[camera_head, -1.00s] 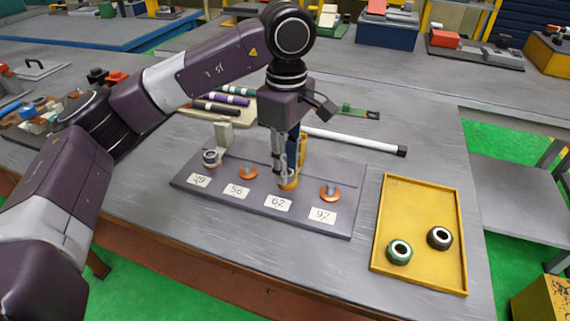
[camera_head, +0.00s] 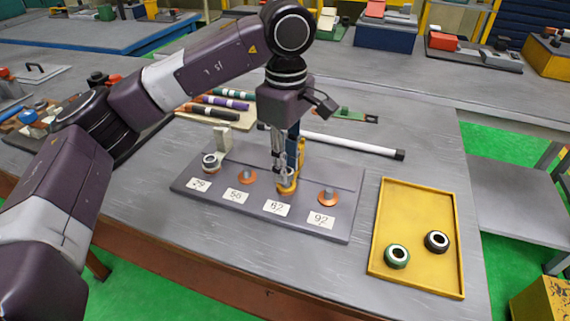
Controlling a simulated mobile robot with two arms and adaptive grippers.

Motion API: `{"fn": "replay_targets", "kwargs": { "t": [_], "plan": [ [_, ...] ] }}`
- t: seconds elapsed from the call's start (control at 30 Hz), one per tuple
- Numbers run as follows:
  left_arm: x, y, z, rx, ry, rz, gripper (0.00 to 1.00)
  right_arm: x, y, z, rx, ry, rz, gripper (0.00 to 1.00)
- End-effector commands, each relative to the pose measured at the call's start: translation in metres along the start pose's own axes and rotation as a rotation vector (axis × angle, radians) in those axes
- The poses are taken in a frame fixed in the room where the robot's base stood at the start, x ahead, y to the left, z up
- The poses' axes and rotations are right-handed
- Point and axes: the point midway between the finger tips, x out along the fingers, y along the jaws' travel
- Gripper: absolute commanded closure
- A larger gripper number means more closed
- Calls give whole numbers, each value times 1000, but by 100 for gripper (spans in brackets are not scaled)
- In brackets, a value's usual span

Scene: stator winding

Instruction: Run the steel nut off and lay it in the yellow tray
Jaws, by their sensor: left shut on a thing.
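A grey board (camera_head: 262,208) carries a row of posts with number labels. A grey steel-looking nut (camera_head: 210,162) sits at the leftmost post. The posts at 56 and 92 show bare orange bases. My left gripper (camera_head: 287,178) points down over the post labelled 62 and is shut on a yellow ring-like nut (camera_head: 287,187), low at the board; the fingers hide part of it. The yellow tray (camera_head: 418,190) lies right of the board. It holds a green nut (camera_head: 397,256) and a black nut (camera_head: 436,241). My right gripper is not in view.
A white rod with black ends (camera_head: 350,144) lies behind the board. Several coloured sticks (camera_head: 222,103) lie on a pale holder at the back left. The tray's far half is bare.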

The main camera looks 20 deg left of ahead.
Motion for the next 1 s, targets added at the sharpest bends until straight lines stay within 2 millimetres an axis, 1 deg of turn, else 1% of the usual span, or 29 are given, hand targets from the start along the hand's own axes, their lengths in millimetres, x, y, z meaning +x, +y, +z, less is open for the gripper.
{"fn": "replay_targets", "kwargs": {
  "t": [0.03, 0.1, 0.7, 0.8, 1.0],
  "plan": [
    [-6, 0, 0, 0, 0, 1, 100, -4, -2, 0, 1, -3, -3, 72],
    [-10, 0, 0, 0, 0, 1, 100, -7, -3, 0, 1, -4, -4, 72],
    [-47, 0, 0, 0, 0, 0, 100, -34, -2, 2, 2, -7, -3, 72],
    [-51, 0, 0, 0, 0, 0, 100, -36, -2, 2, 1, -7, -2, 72],
    [-50, 0, 0, 0, 0, 0, 100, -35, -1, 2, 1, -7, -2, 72]
  ]
}}
